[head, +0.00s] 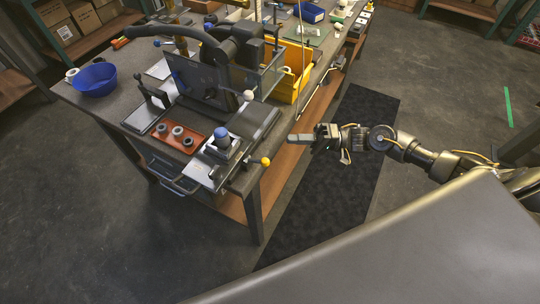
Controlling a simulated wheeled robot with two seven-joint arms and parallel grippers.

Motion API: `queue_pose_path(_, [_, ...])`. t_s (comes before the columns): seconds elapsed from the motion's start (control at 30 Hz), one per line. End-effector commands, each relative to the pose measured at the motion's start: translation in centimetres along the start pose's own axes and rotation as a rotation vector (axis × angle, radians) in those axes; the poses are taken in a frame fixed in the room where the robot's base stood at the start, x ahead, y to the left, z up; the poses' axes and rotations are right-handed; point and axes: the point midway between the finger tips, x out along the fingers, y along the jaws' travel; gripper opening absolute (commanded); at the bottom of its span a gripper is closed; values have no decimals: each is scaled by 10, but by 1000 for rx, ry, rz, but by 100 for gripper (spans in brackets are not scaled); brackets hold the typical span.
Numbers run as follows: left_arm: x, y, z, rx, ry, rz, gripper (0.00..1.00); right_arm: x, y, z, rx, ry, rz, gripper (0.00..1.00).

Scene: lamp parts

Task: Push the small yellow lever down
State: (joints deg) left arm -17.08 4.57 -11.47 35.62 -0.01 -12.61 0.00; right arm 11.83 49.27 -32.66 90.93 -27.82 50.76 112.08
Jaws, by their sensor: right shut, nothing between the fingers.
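The small yellow lever shows as a yellow ball knob (265,161) on a short rod at the right front corner of the bench machine. It sticks out past the bench edge. My right gripper (293,138) is shut and empty. In the picture it is to the right of the yellow knob and a little above it, with a visible gap between them. Its fingers point left, towards the bench. My left gripper is out of view.
The workbench (101,111) holds a machine with a dark screen (197,81), a red tray (176,136) with several rings, a blue bowl (94,79) and a yellow bin (290,70). A white knob (248,95) stands above the machine. The floor mat (335,185) beside the bench is clear.

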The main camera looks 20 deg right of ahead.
Motion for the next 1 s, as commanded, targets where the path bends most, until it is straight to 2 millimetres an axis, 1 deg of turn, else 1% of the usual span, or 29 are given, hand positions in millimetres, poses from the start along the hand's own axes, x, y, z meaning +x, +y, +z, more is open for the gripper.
queue_pose_path(0.03, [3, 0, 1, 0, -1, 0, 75, 0, -8, 4, 29, -32, -15, 0])
queue_pose_path(0.13, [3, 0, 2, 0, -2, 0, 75, 1, -18, 9, 69, -68, -33, 0])
queue_pose_path(0.47, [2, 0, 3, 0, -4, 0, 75, 2, -20, 9, 76, -70, -36, 0])
queue_pose_path(0.57, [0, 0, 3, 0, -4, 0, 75, 6, -20, 9, 75, -70, -37, 0])
queue_pose_path(0.67, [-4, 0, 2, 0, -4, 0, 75, 18, -22, 9, 74, -69, -37, 0])
queue_pose_path(0.77, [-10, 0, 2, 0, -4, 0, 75, 36, -24, 10, 74, -69, -38, 0])
queue_pose_path(1.0, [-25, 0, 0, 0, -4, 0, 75, 87, -26, 13, 74, -70, -38, 0])
